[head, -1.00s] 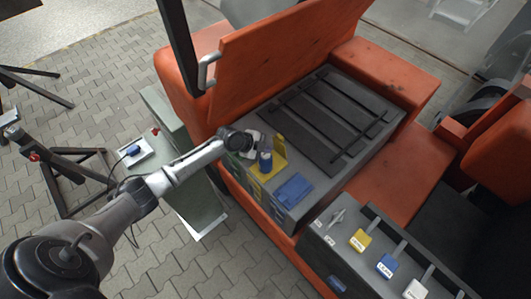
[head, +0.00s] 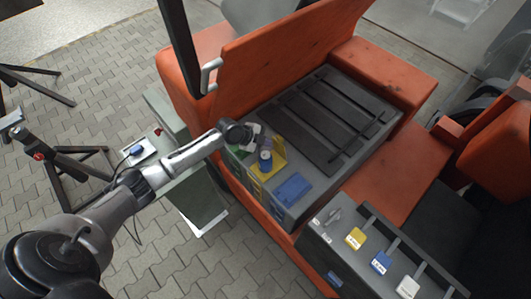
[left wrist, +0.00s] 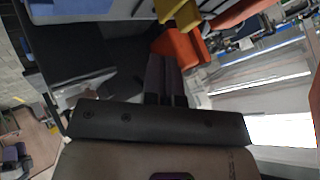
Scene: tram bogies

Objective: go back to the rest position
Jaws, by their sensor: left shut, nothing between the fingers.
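My left arm reaches in from the left in the head view. Its gripper (head: 250,138) is just behind and left of a blue cylinder (head: 265,160) that stands at a yellow bracket (head: 270,172) on the grey equipment box. In the left wrist view the fingers (left wrist: 166,80) are together with nothing between them. A yellow part (left wrist: 178,12) shows beyond them at the top of that view. My right gripper is not in view.
The orange vehicle body (head: 290,65) rises behind the grey box.

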